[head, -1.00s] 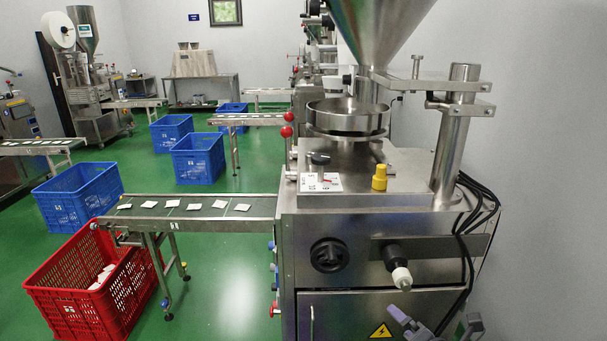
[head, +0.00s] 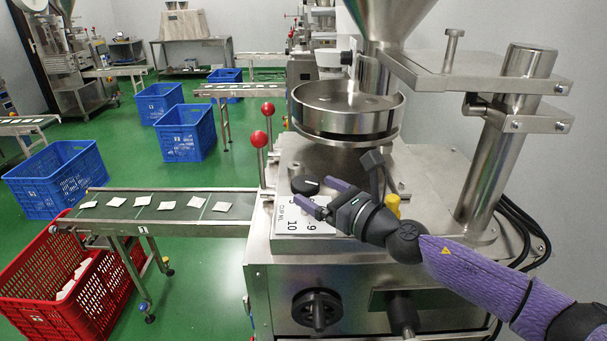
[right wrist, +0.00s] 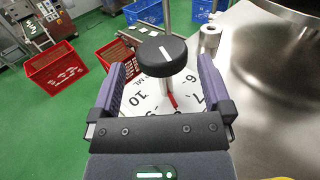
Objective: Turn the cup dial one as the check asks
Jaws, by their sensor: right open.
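The cup dial has a black round knob (head: 305,184) over a white scale plate (head: 287,222) marked CUP ML, on the machine's steel top. In the right wrist view the knob (right wrist: 162,55) carries a white line, and a red pointer (right wrist: 173,101) lies over the printed numbers, with 10 to its left and 7 to its right. The exact reading is hidden. My right gripper (head: 313,191) is open, its purple fingers either side of the knob in the right wrist view (right wrist: 160,64). I cannot tell whether they touch it. My left gripper is not in view.
A round steel bowl (head: 347,110) and a thick post (head: 497,150) stand behind and right of the dial. Two red-ball levers (head: 259,139) stand to its left. A yellow knob (head: 392,203) is close beside my right gripper. A conveyor (head: 170,226) runs left.

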